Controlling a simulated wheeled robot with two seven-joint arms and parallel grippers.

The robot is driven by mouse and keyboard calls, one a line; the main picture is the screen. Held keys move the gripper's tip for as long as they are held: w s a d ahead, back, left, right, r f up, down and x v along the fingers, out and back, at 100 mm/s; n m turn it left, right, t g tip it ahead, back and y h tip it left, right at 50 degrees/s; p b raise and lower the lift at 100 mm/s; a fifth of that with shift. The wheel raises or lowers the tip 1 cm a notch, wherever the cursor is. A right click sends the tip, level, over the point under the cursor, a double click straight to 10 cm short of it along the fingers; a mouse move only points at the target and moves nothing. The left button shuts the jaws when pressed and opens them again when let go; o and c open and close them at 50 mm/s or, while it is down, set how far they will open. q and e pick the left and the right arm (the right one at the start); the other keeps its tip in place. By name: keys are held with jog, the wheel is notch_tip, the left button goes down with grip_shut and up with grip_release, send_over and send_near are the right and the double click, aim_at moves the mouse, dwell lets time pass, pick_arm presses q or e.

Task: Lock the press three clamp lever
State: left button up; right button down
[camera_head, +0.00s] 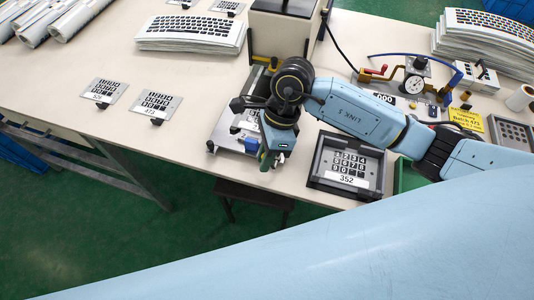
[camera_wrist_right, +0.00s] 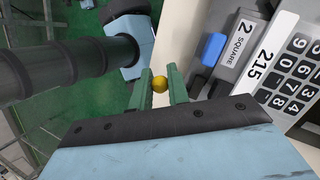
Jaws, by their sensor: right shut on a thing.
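My right gripper (camera_head: 266,158) reaches down at the near edge of the bench, beside a press (camera_head: 281,32) with a metal base plate (camera_head: 226,134). In the right wrist view the green fingers (camera_wrist_right: 160,87) are closed around a small yellow ball knob (camera_wrist_right: 160,84), which looks like the end of the clamp lever. The rest of the lever is hidden by the fingers and wrist. A keypad film marked 215 (camera_wrist_right: 291,72) lies beside the gripper, next to a grey plate marked "2 SQUARE" (camera_wrist_right: 238,49). My left gripper is not in view.
A dark tray (camera_head: 318,180) with a keypad marked 352 stands right of the gripper. Two small keypad plates (camera_head: 104,91) (camera_head: 155,106) lie to the left. A gauge fixture (camera_head: 413,84) and film stacks (camera_head: 190,34) stand behind.

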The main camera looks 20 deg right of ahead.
jog(key=shift+w+a+f+g+h, duration=0.15)
jog(key=shift+g+h, duration=0.15)
jog(key=shift+h, duration=0.2)
jog(key=c, duration=1.5)
grip_release()
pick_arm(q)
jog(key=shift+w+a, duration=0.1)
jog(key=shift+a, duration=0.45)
pick_arm(e)
jog(key=shift+o, duration=0.5)
